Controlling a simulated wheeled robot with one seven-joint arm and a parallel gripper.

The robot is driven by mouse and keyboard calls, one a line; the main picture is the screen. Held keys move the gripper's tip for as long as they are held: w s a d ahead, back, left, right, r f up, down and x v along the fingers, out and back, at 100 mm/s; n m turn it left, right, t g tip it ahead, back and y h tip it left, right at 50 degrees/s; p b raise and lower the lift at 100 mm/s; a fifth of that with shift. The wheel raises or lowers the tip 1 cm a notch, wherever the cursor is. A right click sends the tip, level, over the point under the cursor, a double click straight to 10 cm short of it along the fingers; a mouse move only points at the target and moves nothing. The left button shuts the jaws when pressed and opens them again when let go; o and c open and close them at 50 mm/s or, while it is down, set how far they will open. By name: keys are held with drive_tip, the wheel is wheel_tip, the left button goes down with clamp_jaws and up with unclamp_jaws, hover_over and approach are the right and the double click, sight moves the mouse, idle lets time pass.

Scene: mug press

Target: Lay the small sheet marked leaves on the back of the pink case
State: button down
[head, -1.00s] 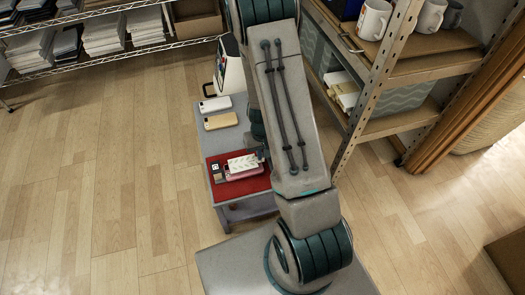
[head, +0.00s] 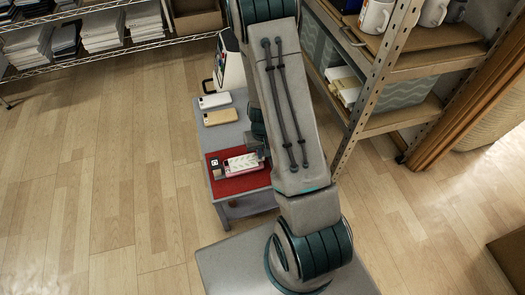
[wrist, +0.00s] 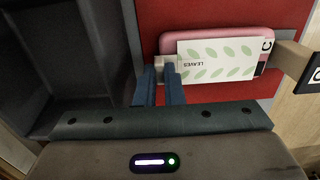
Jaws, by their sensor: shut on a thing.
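The small white sheet marked LEAVES (wrist: 215,62), with pale green leaf shapes, lies over the pink case (wrist: 205,39) in the wrist view. Pink shows along the far side and at the right end; the sheet hides much of the rest. My gripper (wrist: 169,70) is shut on the sheet's left edge with its blue fingers. In the head view the sheet (head: 243,162) appears over the pink case (head: 240,174) on the red mat (head: 247,186). I cannot tell whether the sheet's whole face touches the case.
A wooden block (wrist: 292,56) with a black label stands at the case's right end in the wrist view. On the grey table, a white case (head: 214,101) and a tan case (head: 220,117) lie beyond the mat. A shelf with mugs (head: 376,15) stands to the right.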

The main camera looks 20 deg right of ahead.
drive_tip(key=shift+f, duration=0.2)
drive_tip(key=c, duration=1.5)
unclamp_jaws()
drive_tip(key=shift+o, duration=0.2)
wheel_tip(320, 180, up, 14)
drive_tip(key=p, duration=0.5)
